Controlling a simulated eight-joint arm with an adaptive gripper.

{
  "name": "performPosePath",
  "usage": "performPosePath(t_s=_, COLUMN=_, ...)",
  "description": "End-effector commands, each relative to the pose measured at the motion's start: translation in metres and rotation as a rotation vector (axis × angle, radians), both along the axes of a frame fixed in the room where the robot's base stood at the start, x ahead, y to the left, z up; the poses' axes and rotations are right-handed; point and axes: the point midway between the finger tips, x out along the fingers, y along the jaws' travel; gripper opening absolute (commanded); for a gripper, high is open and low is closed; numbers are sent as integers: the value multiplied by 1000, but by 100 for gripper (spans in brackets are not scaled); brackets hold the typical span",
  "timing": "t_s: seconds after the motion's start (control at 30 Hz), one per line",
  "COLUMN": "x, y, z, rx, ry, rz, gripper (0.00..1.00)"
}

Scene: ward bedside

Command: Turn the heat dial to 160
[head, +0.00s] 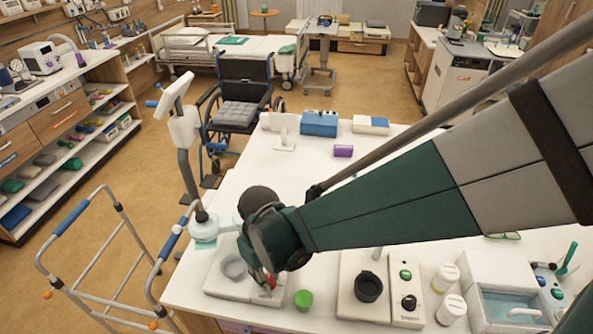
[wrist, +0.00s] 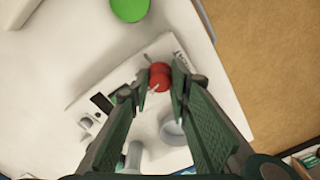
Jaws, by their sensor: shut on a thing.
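A red dial (wrist: 159,77) sits on a white appliance (wrist: 148,62) with a small dark display and a grey cup in the wrist view. My gripper (wrist: 160,84) has its two green fingertips on either side of the dial, shut on it. In the head view my gripper (head: 266,272) reaches down over the same white appliance (head: 222,286), and a bit of red shows at its tips. The dial's scale and pointer are too small to read, so its setting cannot be told.
A green cup (head: 303,299) stands just right of the appliance. A second white appliance (head: 350,318) with a black holder and a dark knob (head: 409,303) stands farther right. Two white jars (head: 446,278) and a water basin (head: 508,302) lie beyond. The table's left edge is close.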

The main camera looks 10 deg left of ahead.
Motion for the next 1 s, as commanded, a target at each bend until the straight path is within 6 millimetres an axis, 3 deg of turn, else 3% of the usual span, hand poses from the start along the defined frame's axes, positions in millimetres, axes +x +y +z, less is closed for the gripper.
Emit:
performPosePath(t_s=0.6, x=0, y=0, z=-1, rx=0, ry=0, rz=-542, gripper=8)
performPosePath(t_s=1.0, x=0, y=-1, z=-1, rx=0, ry=0, rz=-683, gripper=8)
